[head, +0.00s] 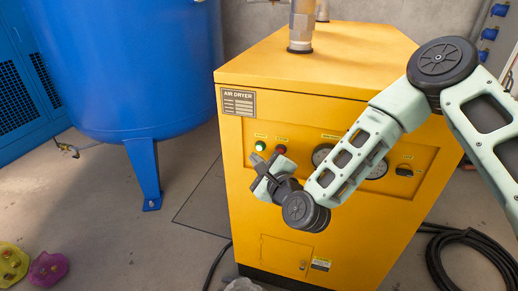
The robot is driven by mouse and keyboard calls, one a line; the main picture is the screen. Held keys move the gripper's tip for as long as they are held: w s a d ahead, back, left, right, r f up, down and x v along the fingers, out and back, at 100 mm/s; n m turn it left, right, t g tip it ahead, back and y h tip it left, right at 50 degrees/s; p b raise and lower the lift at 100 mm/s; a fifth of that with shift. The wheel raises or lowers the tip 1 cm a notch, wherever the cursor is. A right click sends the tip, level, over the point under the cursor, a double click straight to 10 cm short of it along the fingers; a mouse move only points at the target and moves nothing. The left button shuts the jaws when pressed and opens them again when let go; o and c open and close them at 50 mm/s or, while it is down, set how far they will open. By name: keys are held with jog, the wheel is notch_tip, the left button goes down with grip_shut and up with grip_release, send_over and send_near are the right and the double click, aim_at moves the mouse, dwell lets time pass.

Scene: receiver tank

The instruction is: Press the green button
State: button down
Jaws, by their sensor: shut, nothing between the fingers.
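The green button (260,146) is small and round, on the upper left of the front panel of a yellow air dryer cabinet (236,208). A red button or lamp (281,149) sits just right of it. My gripper (258,172) is in front of the panel, a little below the green button in the picture. Its fingers are shut and hold nothing. I cannot tell how far the fingertips are from the panel. The green button is unobstructed. My arm hides part of the panel's gauges.
A large blue tank (125,70) on legs stands left of the cabinet. A black hose (470,237) lies coiled on the floor at right. Yellow and pink lumpy objects (48,268) lie at lower left. A dark knob (404,170) is on the panel's right. Floor between tank and cabinet is clear.

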jog(key=s, duration=0.1)
jog(key=s+a, duration=0.1)
jog(key=s, duration=0.1)
jog(key=shift+s+a, duration=0.15)
jog(key=shift+s, duration=0.15)
dwell(0.5)
jog(key=s+a+r+n+g+p, duration=0.3)
jog(key=s+r+n+g+p, duration=0.25)
jog(key=s+n+g, duration=0.85)
jog(key=s+d+r+n+g+h+p, duration=0.1)
jog(key=s+d+r+n+h+p, duration=0.4)
jog(key=s+d+r+n, duration=0.8)
jog(key=s+d+n+h, duration=0.1)
jog(key=d+h, duration=0.1)
jog(key=d, duration=0.1)
jog(key=shift+s+d+r+n, duration=0.2)
jog(key=shift+r+n, duration=0.1)
